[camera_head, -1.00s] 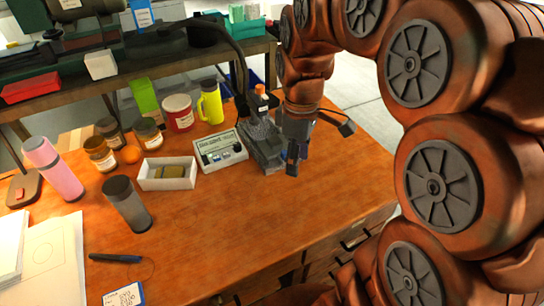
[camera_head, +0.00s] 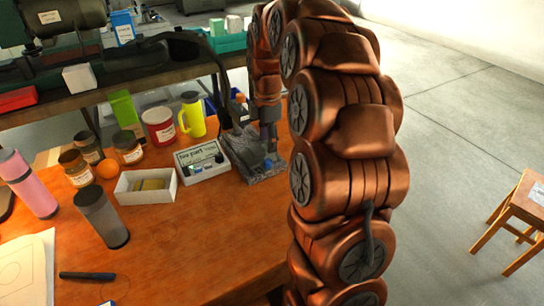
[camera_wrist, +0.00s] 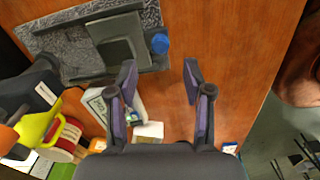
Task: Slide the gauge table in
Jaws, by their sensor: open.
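The gauge stands on a speckled grey stone base (camera_wrist: 75,50) at the back right of the wooden bench; it also shows in the head view (camera_head: 240,150). Its dark grey table (camera_wrist: 120,40) lies on the base, with a round blue knob (camera_wrist: 160,43) at the table's edge. My gripper (camera_wrist: 160,66) is open and empty. In the wrist view the knob appears ahead of the gap between its fingertips, apart from both. In the head view my gripper (camera_head: 268,143) is over the gauge's right side, and my arm partly hides it.
A labelled case (camera_head: 203,162) and a white open box (camera_head: 146,187) are left of the gauge. Jars, a yellow mug (camera_head: 192,115) and bottles stand farther left and behind. A wooden stool (camera_head: 520,210) stands at right.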

